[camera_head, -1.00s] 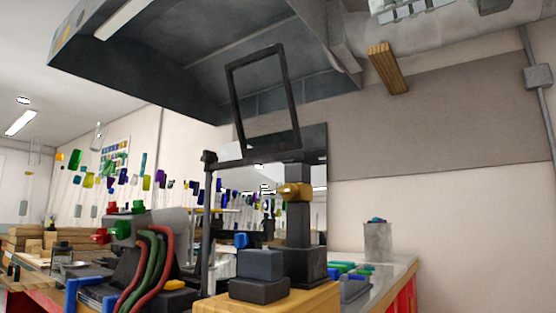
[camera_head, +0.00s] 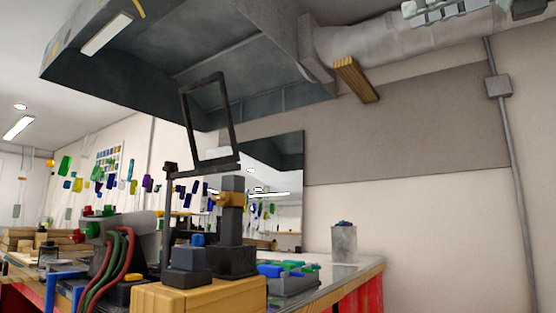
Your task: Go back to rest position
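My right gripper (camera_head: 452,10) appears to be the pale and dark jointed shape at the top right, cut off by the upper edge of the picture. Its fingertips are not clear, so I cannot tell whether it is open or shut. It shows nothing clearly held, and open air and the wall lie below it. My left gripper is not in view. The workbench (camera_head: 352,272) with the torch equipment stands well below the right gripper.
A dark hood (camera_head: 190,75) hangs overhead, with a duct (camera_head: 390,45) running right. A black frame (camera_head: 232,125) stands above a wooden block (camera_head: 200,298). A grey cup (camera_head: 344,243) stands on the bench. Coloured glass pieces hang at the left. The right side is clear.

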